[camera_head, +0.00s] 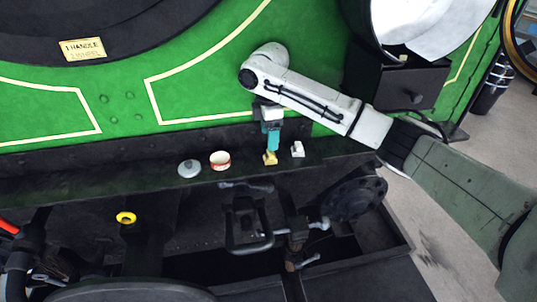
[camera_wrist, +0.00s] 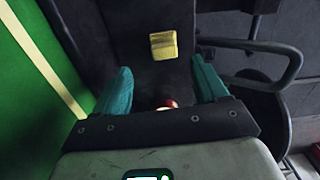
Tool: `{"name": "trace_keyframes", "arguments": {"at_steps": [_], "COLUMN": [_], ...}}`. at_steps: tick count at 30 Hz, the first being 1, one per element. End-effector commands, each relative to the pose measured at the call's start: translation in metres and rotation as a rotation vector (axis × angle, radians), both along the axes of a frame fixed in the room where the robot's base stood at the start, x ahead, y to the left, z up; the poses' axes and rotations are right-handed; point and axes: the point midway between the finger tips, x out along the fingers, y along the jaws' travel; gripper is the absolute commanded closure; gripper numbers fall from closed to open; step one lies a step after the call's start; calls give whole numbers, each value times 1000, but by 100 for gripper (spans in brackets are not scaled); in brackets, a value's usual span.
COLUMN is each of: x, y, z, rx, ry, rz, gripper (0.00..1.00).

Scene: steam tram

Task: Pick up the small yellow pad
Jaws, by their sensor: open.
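The small yellow pad (camera_head: 270,158) sits on the dark ledge along the green side, in the middle of the head view. In the wrist view the pad (camera_wrist: 163,45) lies at the top middle, beyond the fingertips and between their lines. My gripper (camera_head: 272,146) hangs over the ledge with its teal fingers pointing down, just above the pad. In the wrist view my gripper (camera_wrist: 160,68) has its two fingers spread wide with nothing held between them. Whether a fingertip touches the pad cannot be told in the head view.
A small white block (camera_head: 297,149) stands close right of the pad. A red and white tin (camera_head: 220,161) and a grey round piece (camera_head: 189,168) stand to its left. Below the ledge are a black handle (camera_head: 250,240), a handwheel (camera_head: 355,198) and a yellow ring (camera_head: 125,218).

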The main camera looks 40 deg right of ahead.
Motion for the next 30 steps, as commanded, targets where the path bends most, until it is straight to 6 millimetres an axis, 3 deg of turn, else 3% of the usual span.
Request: {"name": "trace_keyframes", "arguments": {"at_steps": [8,18,26,30], "x": [-2,-6,-6,-6], "y": [1,5,5,5], "z": [-22,-64,-67,-67], "rx": [0,0,0,0], "ry": [0,-1,-1,-1], "rz": [-1,-1,0,0], "gripper": [28,28,28,40]}}
